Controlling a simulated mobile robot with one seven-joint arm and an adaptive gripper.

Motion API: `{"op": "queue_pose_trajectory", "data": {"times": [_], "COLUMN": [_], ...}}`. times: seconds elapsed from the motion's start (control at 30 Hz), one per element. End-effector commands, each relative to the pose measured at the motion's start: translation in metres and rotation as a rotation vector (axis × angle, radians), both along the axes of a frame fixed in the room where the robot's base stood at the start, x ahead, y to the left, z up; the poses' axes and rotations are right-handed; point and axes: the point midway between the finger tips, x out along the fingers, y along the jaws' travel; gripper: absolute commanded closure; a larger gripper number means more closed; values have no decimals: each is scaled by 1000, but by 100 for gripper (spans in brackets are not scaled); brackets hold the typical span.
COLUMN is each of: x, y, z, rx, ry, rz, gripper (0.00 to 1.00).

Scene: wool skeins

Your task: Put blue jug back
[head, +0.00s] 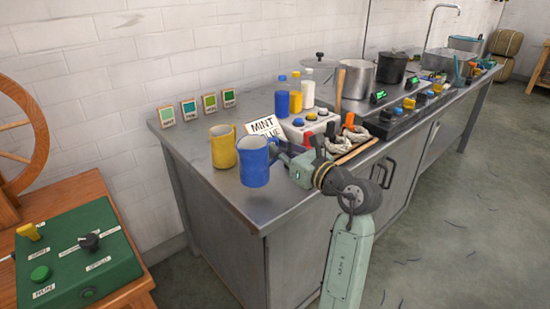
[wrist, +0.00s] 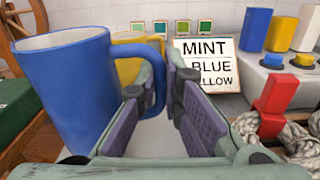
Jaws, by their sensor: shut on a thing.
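The blue jug (head: 255,161) is at the near left part of the metal counter in the head view, upright. It fills the left of the wrist view (wrist: 72,90), with its handle to the right. My gripper (head: 283,152) is at the jug's right side, shut on its handle; in the wrist view the pads of my gripper (wrist: 165,100) are on either side of the handle. Whether the jug's base touches the counter I cannot tell. The yellow jug (head: 223,148) stands just behind and left of it, partly hidden by the blue jug in the wrist view.
A sign reading MINT, BLUE and partly hidden YELLOW (wrist: 208,66) stands behind. Several colour cards (head: 189,109) line the wall. Bottles (head: 295,92), a switch box (head: 310,124) and pots (head: 355,78) are to the right. The counter's left end (head: 185,140) is bare.

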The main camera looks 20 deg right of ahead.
Motion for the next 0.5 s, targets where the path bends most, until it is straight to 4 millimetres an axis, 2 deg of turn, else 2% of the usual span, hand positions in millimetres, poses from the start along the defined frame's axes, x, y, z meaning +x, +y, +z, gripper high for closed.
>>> {"op": "queue_pose_trajectory", "data": {"times": [0.07, 0.3, 0.5], "x": [5, 4, 4], "y": [8, 5, 5], "z": [-1, -28, -35], "rx": [2, 3, 0], "ry": [1, 1, -1], "rz": [4, 1, 1], "gripper": [100, 100, 100]}}
